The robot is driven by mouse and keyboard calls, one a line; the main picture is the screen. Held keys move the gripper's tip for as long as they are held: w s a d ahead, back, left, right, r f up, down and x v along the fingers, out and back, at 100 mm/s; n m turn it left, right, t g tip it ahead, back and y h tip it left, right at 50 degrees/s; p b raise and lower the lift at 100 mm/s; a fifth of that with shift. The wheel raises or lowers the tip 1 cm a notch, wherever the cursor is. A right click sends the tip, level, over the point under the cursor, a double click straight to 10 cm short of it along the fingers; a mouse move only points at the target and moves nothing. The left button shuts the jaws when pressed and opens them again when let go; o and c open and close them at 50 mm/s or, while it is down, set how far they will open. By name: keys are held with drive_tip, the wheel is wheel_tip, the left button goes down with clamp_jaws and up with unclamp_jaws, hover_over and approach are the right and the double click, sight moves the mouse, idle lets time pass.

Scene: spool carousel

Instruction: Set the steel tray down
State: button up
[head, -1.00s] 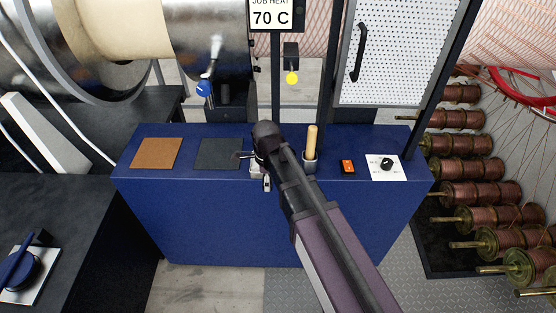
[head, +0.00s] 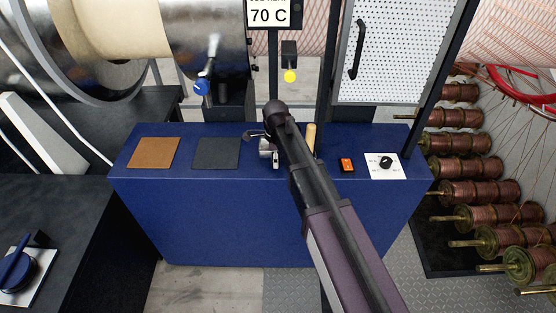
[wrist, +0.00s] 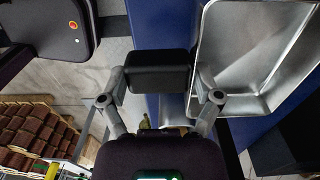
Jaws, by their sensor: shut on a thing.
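The steel tray (wrist: 255,50) fills the right of the wrist view. It is a shallow grey metal tray with raised walls, and I see no load on its visible part. In the head view my gripper (head: 268,151) is over the back middle of the blue bench (head: 270,215), partly hidden by my arm. I cannot make out the tray clearly there, nor whether it touches the bench.
A brown mat (head: 154,153) and a dark grey mat (head: 216,153) lie bare on the bench's left. A wooden handle (head: 311,135) stands just right of my arm. An orange switch (head: 346,165) and a black knob (head: 386,161) are further right. Copper spools (head: 480,192) stand beyond the bench.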

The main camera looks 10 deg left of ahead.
drive_tip(key=shift+w, duration=0.1)
drive_tip(key=shift+w, duration=0.25)
drive_tip(key=shift+w+f, duration=0.15)
drive_tip(key=shift+w, duration=0.95)
drive_tip(key=shift+s+d+f+b, duration=0.1)
drive_tip(key=shift+f+b, duration=0.85)
drive_tip(key=shift+b, duration=0.2)
drive_tip(key=shift+f+b, duration=0.75)
drive_tip(key=shift+f, duration=0.05)
drive_tip(key=o, duration=1.1)
drive_tip(key=shift+r, duration=0.1)
